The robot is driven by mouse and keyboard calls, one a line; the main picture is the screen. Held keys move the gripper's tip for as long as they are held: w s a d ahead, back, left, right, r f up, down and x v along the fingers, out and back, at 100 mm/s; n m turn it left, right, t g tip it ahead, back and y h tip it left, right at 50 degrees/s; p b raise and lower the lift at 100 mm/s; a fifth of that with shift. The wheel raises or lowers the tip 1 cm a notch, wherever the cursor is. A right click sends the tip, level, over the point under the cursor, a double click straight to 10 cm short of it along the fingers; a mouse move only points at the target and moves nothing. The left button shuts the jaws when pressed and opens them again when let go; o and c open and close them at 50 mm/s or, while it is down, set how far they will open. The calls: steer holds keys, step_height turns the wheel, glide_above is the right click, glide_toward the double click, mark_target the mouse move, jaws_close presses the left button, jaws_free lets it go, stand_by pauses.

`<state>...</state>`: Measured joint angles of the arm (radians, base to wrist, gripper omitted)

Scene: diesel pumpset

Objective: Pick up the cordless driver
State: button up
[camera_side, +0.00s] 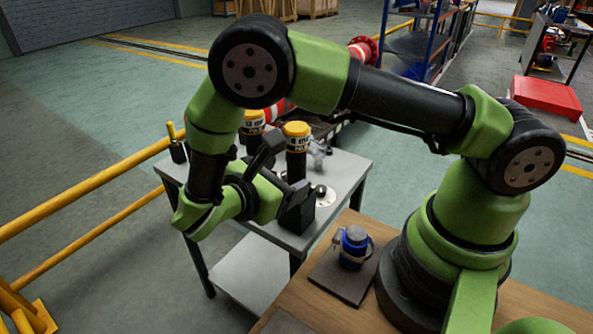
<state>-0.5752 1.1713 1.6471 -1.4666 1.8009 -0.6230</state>
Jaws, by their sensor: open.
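A small black-and-yellow upright item (177,150) stands at the left corner of the grey table (345,170). It may be the cordless driver, but it is too small to tell for sure. My gripper (287,170) is over the front of this table, to the right of that item and apart from it. Its dark jaws are open and point sideways toward a yellow-capped black cylinder (296,131). Whether they touch the cylinder cannot be told. A second yellow-capped cylinder (253,118) stands behind, partly hidden by my arm.
Small metal parts (321,190) lie on the grey table's right side. A blue-and-black item (355,243) stands on a dark plate (338,276) on the wooden bench (283,303). A yellow railing (85,187) runs along the left. A red box (546,95) is at the back right.

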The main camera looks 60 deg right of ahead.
mark_target(293, 182)
step_height(293, 182, down, 6)
steer(key=f+n+t+h, duration=0.1)
steer(key=n+t+h, duration=0.2)
steer(key=n+t, duration=0.2)
steer(key=x, duration=0.9)
steer(key=shift+w+a+f, duration=0.1)
steer(key=shift+w, duration=0.3)
jaws_close()
